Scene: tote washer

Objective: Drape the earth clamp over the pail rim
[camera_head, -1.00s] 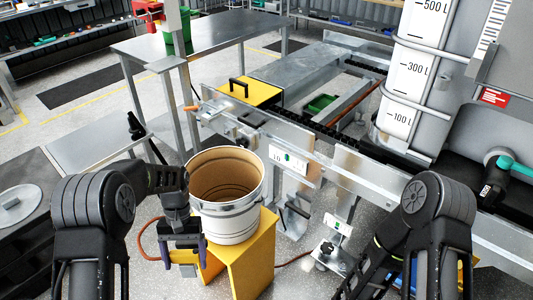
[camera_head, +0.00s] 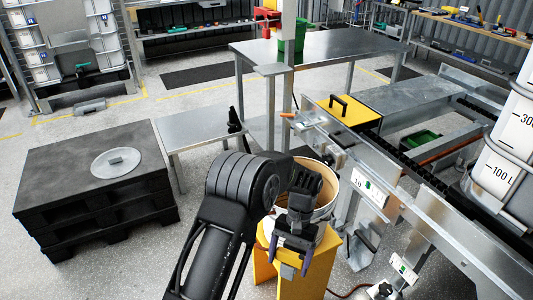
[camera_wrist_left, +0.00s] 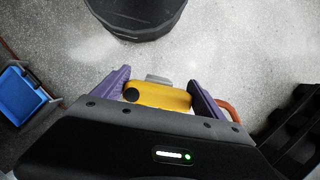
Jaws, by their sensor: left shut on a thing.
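The pail (camera_head: 325,208) is a white bucket with a tan inside, upright on a yellow stand (camera_head: 325,262). My left arm and gripper hide much of its near left side. My left gripper (camera_head: 290,258) points down in front of the pail, on its near side. In the left wrist view its purple fingers (camera_wrist_left: 158,92) are shut on the yellow earth clamp (camera_wrist_left: 165,96), which has a black round part and a grey metal tip. An orange cable (camera_wrist_left: 229,110) shows beside the right finger. My right gripper is out of view.
A black pallet stack (camera_head: 95,205) with a round grey lid (camera_head: 116,162) stands at left, beside a low metal table (camera_head: 200,133). The conveyor frame (camera_head: 400,205) runs close on the pail's right. A blue bin (camera_wrist_left: 22,92) shows in the wrist view.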

